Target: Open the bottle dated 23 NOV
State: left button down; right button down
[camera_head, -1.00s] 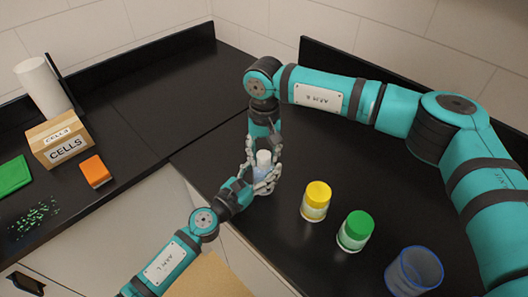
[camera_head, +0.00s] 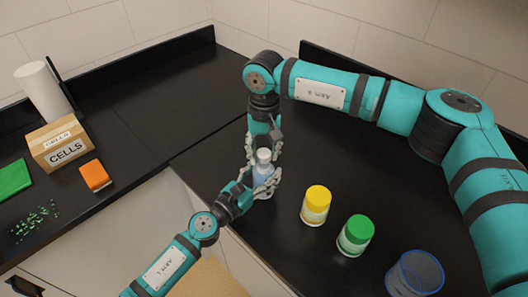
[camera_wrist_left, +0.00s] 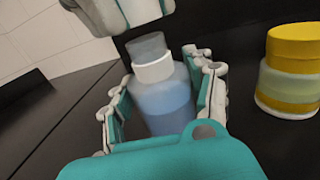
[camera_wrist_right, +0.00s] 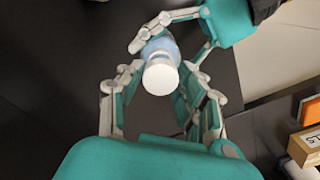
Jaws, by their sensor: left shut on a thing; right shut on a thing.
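A bottle (camera_head: 263,178) with blue contents and a white cap (camera_head: 264,155) stands upright near the counter's front edge; no date is readable on it. My left gripper (camera_wrist_left: 160,95) is shut around the bottle's body (camera_wrist_left: 160,100) from the front. My right gripper (camera_wrist_right: 160,75) comes from above and is shut on the cap (camera_wrist_right: 161,77), which shows between its fingertips. In the left wrist view the cap (camera_wrist_left: 150,55) sits on the bottle's top. A yellow-capped jar (camera_head: 315,207) and a green-capped jar (camera_head: 355,236) stand to the right.
An empty blue-rimmed clear beaker (camera_head: 414,273) stands at the lower right. On the left counter are a CELLS box (camera_head: 60,143), an orange box (camera_head: 95,176), a green item (camera_head: 13,178), scattered green bits (camera_head: 36,221) and a white roll (camera_head: 42,90). The counter behind the bottle is clear.

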aim_at(264, 153)
jog(key=shift+r, duration=2)
pick_arm(q)
jog(key=shift+c, duration=1.9)
grip_release()
jog(key=v, duration=1.2)
